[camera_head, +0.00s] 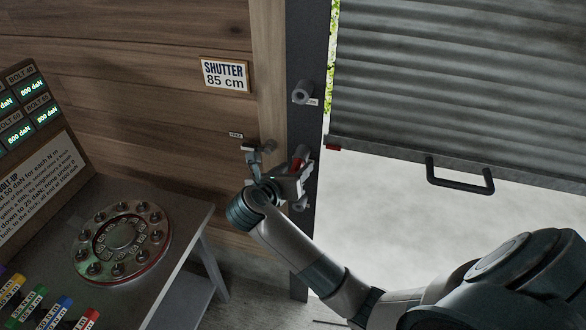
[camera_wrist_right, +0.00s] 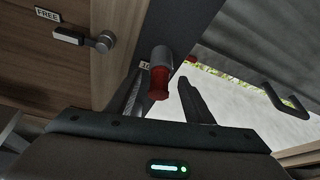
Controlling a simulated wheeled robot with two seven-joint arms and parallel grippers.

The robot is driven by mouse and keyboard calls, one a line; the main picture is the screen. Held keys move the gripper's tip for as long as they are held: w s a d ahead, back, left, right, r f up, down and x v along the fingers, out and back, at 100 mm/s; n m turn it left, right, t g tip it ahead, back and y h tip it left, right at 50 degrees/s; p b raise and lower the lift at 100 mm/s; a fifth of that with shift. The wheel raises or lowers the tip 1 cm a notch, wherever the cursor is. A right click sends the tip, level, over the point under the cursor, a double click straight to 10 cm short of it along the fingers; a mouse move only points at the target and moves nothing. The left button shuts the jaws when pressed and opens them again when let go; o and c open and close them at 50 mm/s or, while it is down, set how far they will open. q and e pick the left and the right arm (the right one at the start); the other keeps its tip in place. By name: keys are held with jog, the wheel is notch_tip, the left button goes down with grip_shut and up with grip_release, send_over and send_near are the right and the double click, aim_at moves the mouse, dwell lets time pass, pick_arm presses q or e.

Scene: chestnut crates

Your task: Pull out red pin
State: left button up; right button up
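The red pin (camera_head: 300,157) sits at the dark upright post beside the shutter, its red end pointing outward; it also shows in the right wrist view (camera_wrist_right: 159,82), in a grey round socket (camera_wrist_right: 162,55). My right gripper (camera_head: 294,172) is at the pin. In the right wrist view its two fingers (camera_wrist_right: 163,88) are apart, one on each side of the red end, with a visible gap on the right. I cannot tell whether the left finger touches the pin. My left gripper is not in view.
A lever (camera_wrist_right: 80,37) under a FREE label is left of the pin. Another grey socket (camera_head: 303,92) is higher on the post (camera_head: 307,50). The partly raised shutter (camera_head: 450,90) has a dark handle (camera_head: 460,178). A table with a round dial (camera_head: 122,240) stands left.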

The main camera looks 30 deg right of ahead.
grip_shut()
jog(key=c, duration=1)
grip_release()
jog(key=shift+s+a, duration=0.35)
jog(key=shift+a, duration=0.05)
jog(key=shift+a, duration=0.1)
grip_shut()
jog(key=s+a, duration=0.4)
jog(key=shift+a, duration=0.2)
jog(key=shift+f, duration=0.1)
